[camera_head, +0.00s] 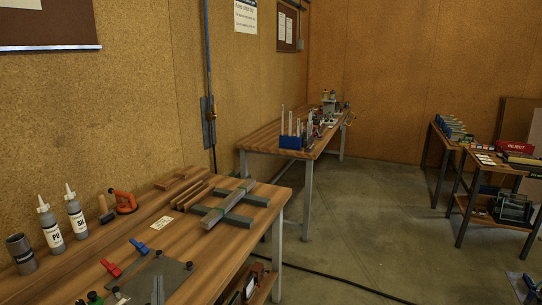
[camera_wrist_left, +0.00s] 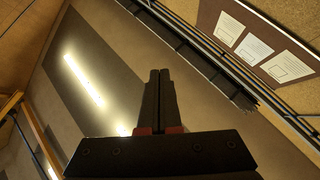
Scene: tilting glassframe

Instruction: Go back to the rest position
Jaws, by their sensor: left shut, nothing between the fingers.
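My right gripper is in neither view.
The near wooden workbench (camera_head: 150,222) carries bottles (camera_head: 77,212), a grey can (camera_head: 21,254), red and blue clamps (camera_head: 110,268) and crossed grey bars (camera_head: 228,204). A farther bench (camera_head: 264,138) and side tables (camera_head: 452,142) stand beyond. A cable (camera_head: 335,279) crosses the open floor.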

